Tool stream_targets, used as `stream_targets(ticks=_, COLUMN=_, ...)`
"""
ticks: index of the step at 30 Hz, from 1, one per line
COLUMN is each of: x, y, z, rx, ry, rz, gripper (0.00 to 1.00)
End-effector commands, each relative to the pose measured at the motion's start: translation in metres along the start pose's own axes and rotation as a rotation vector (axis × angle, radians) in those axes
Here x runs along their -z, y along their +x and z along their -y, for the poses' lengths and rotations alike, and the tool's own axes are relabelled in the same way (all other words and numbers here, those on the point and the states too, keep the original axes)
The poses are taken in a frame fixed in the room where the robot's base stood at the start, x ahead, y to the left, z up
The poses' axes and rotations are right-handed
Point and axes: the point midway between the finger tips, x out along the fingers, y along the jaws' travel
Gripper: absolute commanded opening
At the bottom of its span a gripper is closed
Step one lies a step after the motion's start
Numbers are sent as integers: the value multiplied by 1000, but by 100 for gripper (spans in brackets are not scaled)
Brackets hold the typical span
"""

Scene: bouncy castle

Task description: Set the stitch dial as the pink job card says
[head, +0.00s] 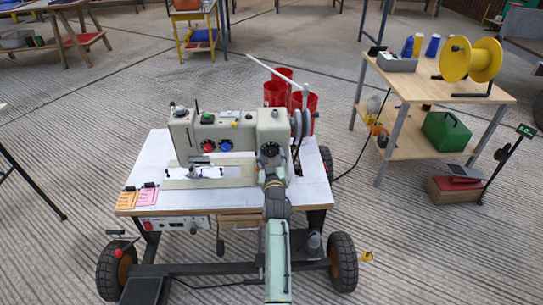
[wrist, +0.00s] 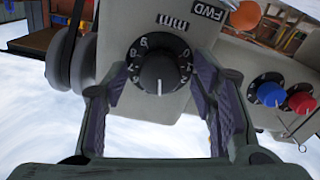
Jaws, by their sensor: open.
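The stitch dial (wrist: 158,70) is a black knob on a black numbered ring on the sewing machine's pale head. In the wrist view its white pointer line points straight down; the digits appear upside down and the one at the pointer is hard to read. My gripper (wrist: 160,88) is open, its two purple-padded fingers on either side of the dial, with no clear contact. In the head view my gripper (head: 271,174) is in front of the dial (head: 270,149). The pink job card (head: 147,196) lies at the table's front left; its writing is too small to read.
An orange card (head: 127,199) lies beside the pink one. Blue (head: 208,147) and red (head: 225,145) knobs sit left of the dial in the head view. A FWD label (wrist: 207,11) and orange button (wrist: 245,16) are near the dial. Red thread cones (head: 275,93) stand behind.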

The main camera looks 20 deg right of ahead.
Motion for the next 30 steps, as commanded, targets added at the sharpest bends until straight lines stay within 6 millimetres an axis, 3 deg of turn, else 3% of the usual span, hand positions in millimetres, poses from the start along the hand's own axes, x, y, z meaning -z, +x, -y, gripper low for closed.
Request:
stream_targets(ticks=7, x=0, y=0, z=0, rx=0, ry=0, rz=0, gripper=51)
stream_targets(ticks=27, x=0, y=0, z=0, rx=0, ry=0, rz=0, gripper=6)
stream_targets(ticks=30, x=0, y=0, z=0, rx=0, ry=1, rz=0, gripper=4)
